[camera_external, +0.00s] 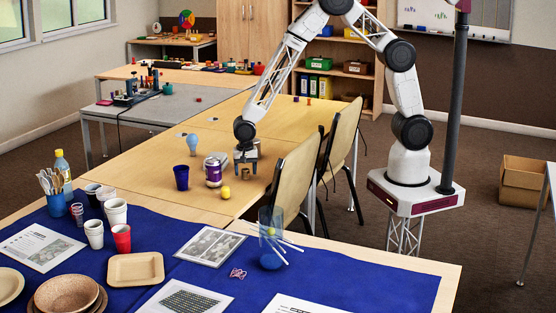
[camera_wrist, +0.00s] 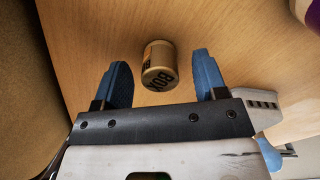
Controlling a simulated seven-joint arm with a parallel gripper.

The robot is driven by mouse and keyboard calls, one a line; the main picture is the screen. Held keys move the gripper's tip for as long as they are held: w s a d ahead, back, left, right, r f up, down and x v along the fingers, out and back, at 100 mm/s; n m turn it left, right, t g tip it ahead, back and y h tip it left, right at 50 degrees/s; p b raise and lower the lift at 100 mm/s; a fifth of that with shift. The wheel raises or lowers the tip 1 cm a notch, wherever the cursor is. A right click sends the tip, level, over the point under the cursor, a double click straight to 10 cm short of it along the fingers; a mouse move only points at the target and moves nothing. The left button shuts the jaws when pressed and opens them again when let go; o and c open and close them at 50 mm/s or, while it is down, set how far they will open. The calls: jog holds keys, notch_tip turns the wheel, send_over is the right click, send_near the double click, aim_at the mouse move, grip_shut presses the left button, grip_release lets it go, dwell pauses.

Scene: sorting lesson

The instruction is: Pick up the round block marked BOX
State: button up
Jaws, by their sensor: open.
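The round block marked BOX (camera_wrist: 159,66) is a small tan cylinder with dark lettering on the wooden table. In the wrist view it lies between and slightly ahead of my two blue fingertips, with a gap on each side. In the external view the block (camera_external: 246,173) shows small and brown under my gripper (camera_external: 246,165). My gripper, also in the wrist view (camera_wrist: 160,72), is open and empty, low over the table.
A purple-and-white can (camera_external: 213,172), a dark blue cup (camera_external: 181,178) and a yellow block (camera_external: 225,192) stand left of my gripper. A light-blue bulb-shaped object (camera_external: 192,143) stands behind them. A chair (camera_external: 297,180) is close on the right.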

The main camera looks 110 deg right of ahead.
aim_at(245, 169)
dwell(0.4)
jog(key=c, duration=1)
jog(key=shift+r, duration=0.15)
jog(key=shift+r, duration=4.9)
